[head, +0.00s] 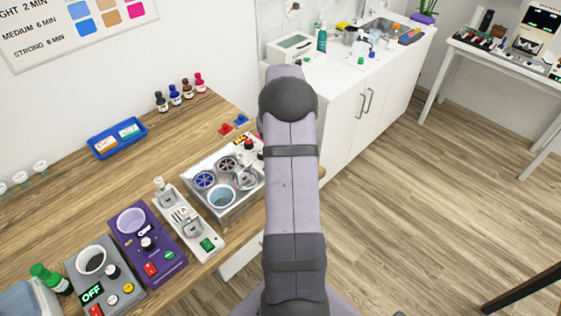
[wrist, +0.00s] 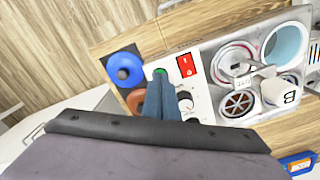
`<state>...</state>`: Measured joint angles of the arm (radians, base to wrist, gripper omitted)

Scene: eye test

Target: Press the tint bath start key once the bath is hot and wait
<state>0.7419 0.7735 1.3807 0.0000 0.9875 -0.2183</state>
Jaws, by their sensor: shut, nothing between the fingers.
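The tint bath (head: 210,213) is a metal unit with several round wells on the wooden counter in the head view. One well holds light blue liquid (head: 221,197). In the wrist view its white panel (wrist: 205,105) carries a green key (wrist: 160,71), a red switch (wrist: 187,68) and a dial (wrist: 185,101). My gripper (wrist: 160,82) is shut and empty, its fingertips right at the green key and partly covering it. I cannot tell whether they touch it. My arm hides the gripper in the head view. No heat reading is legible.
A purple unit (head: 151,260), a grey unit reading OFF (head: 107,272) and a white unit (head: 176,217) stand left of the bath. A blue tray (head: 97,153) and several small bottles (head: 174,96) stand behind. A blue ring (wrist: 125,70) lies beside the panel.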

